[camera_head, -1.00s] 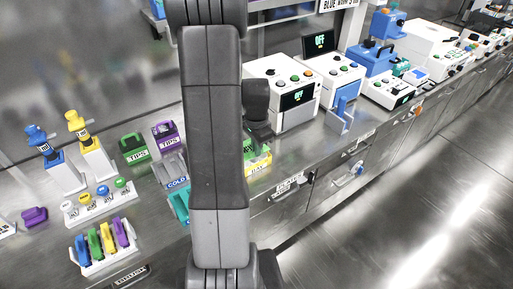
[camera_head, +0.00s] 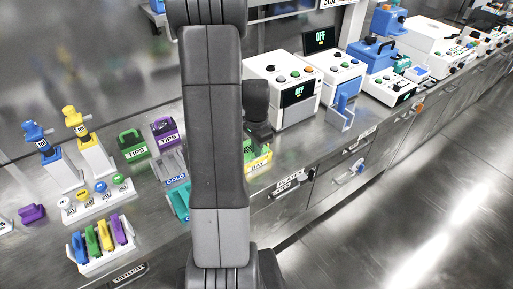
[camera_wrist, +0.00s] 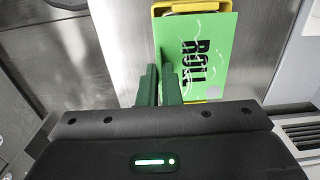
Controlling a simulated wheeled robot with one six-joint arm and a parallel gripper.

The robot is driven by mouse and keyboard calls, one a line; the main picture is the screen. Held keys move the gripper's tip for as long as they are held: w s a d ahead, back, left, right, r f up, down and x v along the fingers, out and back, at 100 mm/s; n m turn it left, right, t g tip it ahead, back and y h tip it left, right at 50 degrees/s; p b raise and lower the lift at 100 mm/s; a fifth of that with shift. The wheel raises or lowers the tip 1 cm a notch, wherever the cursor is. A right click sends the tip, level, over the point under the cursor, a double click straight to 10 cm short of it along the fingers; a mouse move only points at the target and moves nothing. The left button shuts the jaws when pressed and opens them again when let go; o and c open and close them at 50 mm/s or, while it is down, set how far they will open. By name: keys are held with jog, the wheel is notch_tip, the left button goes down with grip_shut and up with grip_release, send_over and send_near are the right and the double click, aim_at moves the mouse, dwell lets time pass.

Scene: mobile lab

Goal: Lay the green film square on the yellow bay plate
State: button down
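The green film square (camera_wrist: 208,50), printed ROLL, is in the wrist view with its face toward the camera. It covers most of the yellow bay plate (camera_wrist: 192,8), whose yellow rim shows at the top and lower right. The film's right edge overhangs the plate slightly. My gripper (camera_wrist: 159,80) has its dark green fingers close together at the film's left edge and looks shut on that edge. Whether the film touches the plate cannot be told. In the head view the yellow plate (camera_head: 258,162) shows right of my arm, with green above it; my arm hides part of it.
White instruments (camera_head: 283,92) with OFF screens stand behind and right of the plate.

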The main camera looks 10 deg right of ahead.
jog(key=shift+f+b, duration=0.5)
jog(key=shift+f, duration=0.2)
jog(key=c, duration=1.5)
grip_release()
jog(key=shift+c, duration=0.2)
notch_tip(320, 180, up, 14)
notch_tip(320, 180, down, 14)
jog(key=shift+r, duration=0.1)
jog(key=shift+r+p, duration=0.2)
jog(key=shift+p, duration=0.1)
